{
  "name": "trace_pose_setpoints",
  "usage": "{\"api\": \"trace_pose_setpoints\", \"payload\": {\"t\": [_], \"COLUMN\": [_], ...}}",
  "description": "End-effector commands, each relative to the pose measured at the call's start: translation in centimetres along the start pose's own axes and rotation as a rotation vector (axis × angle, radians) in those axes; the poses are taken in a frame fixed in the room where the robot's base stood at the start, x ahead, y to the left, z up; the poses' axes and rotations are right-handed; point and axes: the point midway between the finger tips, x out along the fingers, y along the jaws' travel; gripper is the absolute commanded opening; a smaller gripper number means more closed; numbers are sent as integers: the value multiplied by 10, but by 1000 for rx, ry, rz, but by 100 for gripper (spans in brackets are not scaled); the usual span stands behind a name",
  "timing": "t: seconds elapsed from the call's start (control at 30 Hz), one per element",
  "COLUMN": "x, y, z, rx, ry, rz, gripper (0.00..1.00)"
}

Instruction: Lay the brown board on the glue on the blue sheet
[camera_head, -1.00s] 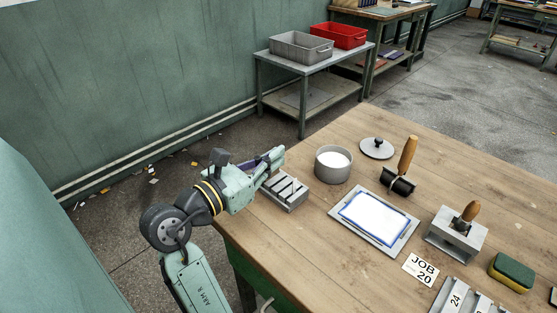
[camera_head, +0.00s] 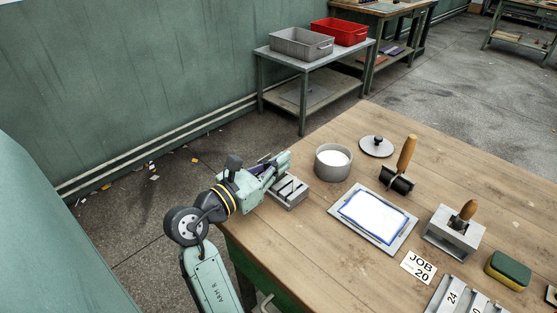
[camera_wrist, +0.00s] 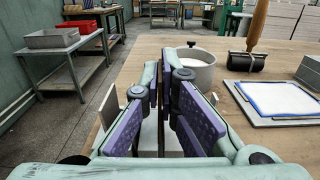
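The blue sheet (camera_head: 344,215) lies on a grey plate (camera_head: 366,244) on the table. White glue (camera_head: 374,216) covers all but its blue border. The sheet also shows at the right of the wrist view (camera_wrist: 240,92). A grey slotted rack (camera_head: 290,203) stands near the table's left edge. My gripper (camera_head: 284,163) is low at this rack, left of the sheet. In the wrist view my gripper's purple-padded fingers (camera_wrist: 162,85) stand apart with a narrow gap.
A glue pot (camera_head: 333,162) stands just right of my gripper. Its lid (camera_head: 376,147), a roller (camera_head: 397,183), a scraper holder (camera_head: 454,236), a sponge (camera_head: 508,270) and a JOB 20 card (camera_head: 418,267) are around the plate. Bins stand on a side table (camera_head: 315,64).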

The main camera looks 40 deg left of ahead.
Motion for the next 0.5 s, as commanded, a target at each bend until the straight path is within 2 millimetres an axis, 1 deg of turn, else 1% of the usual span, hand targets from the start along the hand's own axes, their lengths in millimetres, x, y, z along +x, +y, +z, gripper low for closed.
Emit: {"api": "trace_pose_setpoints", "payload": {"t": [0.03,0.3,0.5], "x": [0,0,0], "y": [0,0,0], "z": [0,0,0], "rx": [1,1,0], "ry": [0,0,0], "rz": [0,0,0], "gripper": [7,25,25]}}
